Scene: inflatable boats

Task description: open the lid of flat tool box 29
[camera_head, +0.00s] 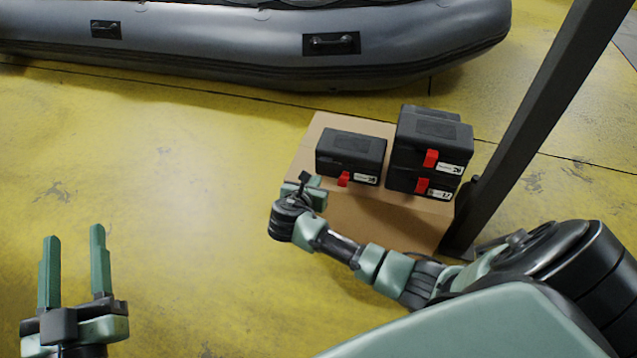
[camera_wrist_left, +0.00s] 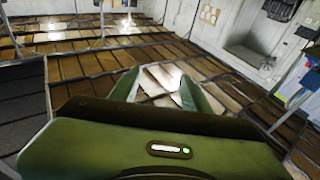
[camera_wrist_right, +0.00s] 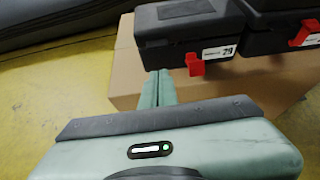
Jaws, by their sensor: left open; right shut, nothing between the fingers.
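Flat tool box 29 is a black box (camera_head: 350,150) with a red latch (camera_head: 344,179) and a white label on its front. It sits on the left of a cardboard box, and its lid looks closed. In the right wrist view the label on the box (camera_wrist_right: 188,42) reads 29 and the latch (camera_wrist_right: 195,66) hangs at the front. My right gripper (camera_head: 312,184) is shut and empty, just in front of the box. Its fingertips (camera_wrist_right: 162,76) are left of the latch; contact is unclear. My left gripper (camera_head: 70,236) is open and empty over the floor, far from the box.
Two stacked black tool boxes (camera_head: 430,145) with red latches stand close to the right of box 29. The cardboard box (camera_head: 400,219) bears them all. A dark slanted post (camera_head: 540,110) rises at right. A grey inflatable boat (camera_head: 230,40) lies behind. The yellow floor at left is clear.

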